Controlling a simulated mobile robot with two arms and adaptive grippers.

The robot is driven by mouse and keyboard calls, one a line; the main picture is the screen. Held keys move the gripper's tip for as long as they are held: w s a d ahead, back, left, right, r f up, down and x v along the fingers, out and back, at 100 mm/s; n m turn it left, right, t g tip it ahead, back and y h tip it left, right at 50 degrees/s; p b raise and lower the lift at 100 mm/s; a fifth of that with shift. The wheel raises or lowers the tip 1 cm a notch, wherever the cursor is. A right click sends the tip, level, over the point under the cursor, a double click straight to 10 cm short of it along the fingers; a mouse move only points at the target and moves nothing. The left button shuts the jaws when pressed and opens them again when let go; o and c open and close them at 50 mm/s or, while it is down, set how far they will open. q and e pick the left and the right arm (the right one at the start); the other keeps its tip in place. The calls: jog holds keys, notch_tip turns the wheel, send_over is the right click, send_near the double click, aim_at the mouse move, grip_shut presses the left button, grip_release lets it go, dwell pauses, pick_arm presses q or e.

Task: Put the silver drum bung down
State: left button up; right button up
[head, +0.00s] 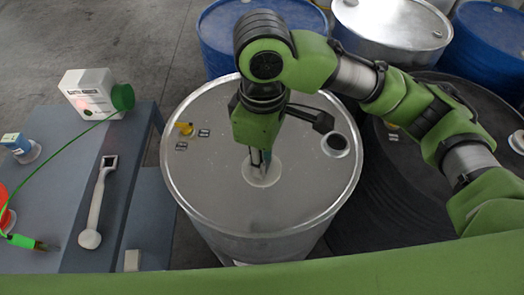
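The silver drum (210,205) stands upright in the middle of the head view. Its lid has a dark round opening (337,142) with a pale rim at the right. A pale round disc (262,178) lies on the lid near its middle; I cannot tell whether this is the silver bung. My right gripper (261,160) points down over this disc, its fingertips close together at or just above it. The fingers and arm hide what may be between them, so I cannot tell whether they hold the bung. My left gripper is not in view.
A yellow-topped fitting (185,128) stands on the lid's left. Blue, silver and dark drums stand behind and right.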

jog(key=w+f, duration=0.2)
jog(key=w, duration=0.1)
jog(key=w+f+p, duration=0.1)
jog(key=w+f, duration=0.2)
jog(key=w, duration=0.1)
jog(key=w+f, duration=0.3)
jog(key=w, duration=0.1)
jog(key=shift+w+d+p, duration=0.15)
jog(key=shift+d+p, duration=0.25)
jog(key=shift+w+f, duration=0.2)
jog(key=f, duration=0.1)
jog(key=f+p, duration=0.1)
jog(key=shift+w+d+f, duration=0.1)
jog(key=shift+w+f, duration=0.15)
jog(key=shift+f, duration=0.65)
jog(key=o, duration=1)
jog(key=shift+f, duration=0.15)
